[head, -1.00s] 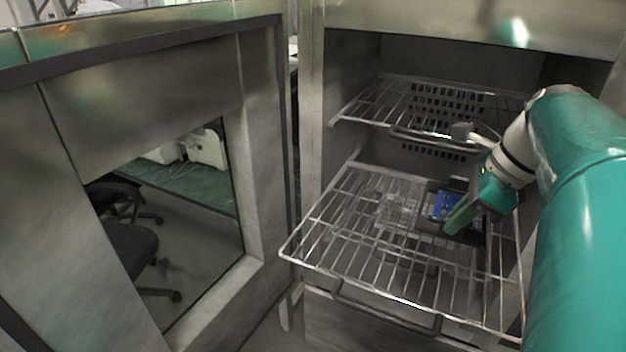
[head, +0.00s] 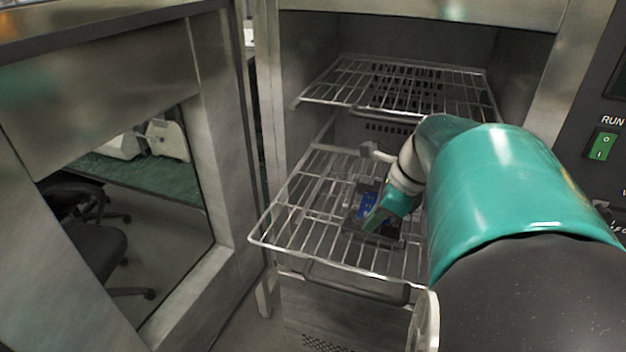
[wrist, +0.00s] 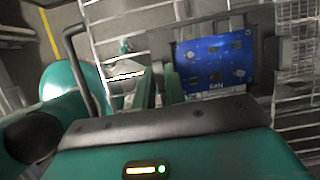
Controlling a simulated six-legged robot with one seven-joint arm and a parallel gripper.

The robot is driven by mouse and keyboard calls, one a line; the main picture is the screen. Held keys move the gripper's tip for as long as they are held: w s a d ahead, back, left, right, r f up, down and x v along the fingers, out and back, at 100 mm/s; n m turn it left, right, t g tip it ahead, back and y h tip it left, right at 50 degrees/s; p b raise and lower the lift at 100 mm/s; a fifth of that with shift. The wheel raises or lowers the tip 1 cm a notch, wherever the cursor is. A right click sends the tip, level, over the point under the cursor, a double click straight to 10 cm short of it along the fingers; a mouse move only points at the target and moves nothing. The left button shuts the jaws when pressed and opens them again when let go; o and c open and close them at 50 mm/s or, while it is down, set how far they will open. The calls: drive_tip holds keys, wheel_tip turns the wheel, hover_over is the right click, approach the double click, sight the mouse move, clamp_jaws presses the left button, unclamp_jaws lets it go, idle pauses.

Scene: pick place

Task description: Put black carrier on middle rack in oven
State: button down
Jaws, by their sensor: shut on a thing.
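The black carrier (head: 384,238) holds a blue board (head: 366,207) and lies over the pulled-out lower wire rack (head: 336,263) of the open oven. My gripper (head: 376,217) reaches in from the right and is shut on the carrier. In the wrist view, the two green fingers of my gripper (wrist: 158,85) are close together at the carrier's left side. The dark carrier frame (wrist: 261,35) surrounds the blue board (wrist: 213,64), with rack wires around it. I cannot tell whether the carrier touches the wires.
A second wire rack (head: 330,92) sits higher in the oven, above my gripper. The oven door (head: 235,215) stands open at the left. The control panel with a green switch (head: 604,146) is at the right. The rack's left part is bare.

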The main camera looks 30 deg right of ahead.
drive_tip(key=shift+f, duration=0.15)
drive_tip(key=c, duration=1.5)
unclamp_jaws()
drive_tip(key=shift+o, duration=0.2)
drive_tip(key=v, duration=1.2)
drive_tip(key=w+a+f+n, duration=0.1)
drive_tip(key=a+f+n, duration=0.1)
drive_tip(key=a+n, duration=0.4)
drive_tip(key=a+f+n+h, duration=0.1)
drive_tip(key=a+f+n, duration=0.1)
drive_tip(key=a+n, duration=0.4)
drive_tip(key=w+a+f+n+h, duration=0.1)
drive_tip(key=a+f+n, duration=0.1)
drive_tip(key=a+n, duration=0.5)
drive_tip(key=shift+w+a+f+t, duration=0.2)
drive_tip(key=shift+w+f+t, duration=0.05)
drive_tip(key=shift+w+t, duration=0.1)
drive_tip(key=s+a+f+n+t, duration=0.1)
drive_tip(key=a+f+n, duration=0.2)
drive_tip(key=a+n, duration=0.3)
drive_tip(key=n, duration=0.3)
drive_tip(key=shift+s+a+f+h, duration=0.2)
drive_tip(key=shift+s+h, duration=0.05)
drive_tip(key=shift+h, duration=0.15)
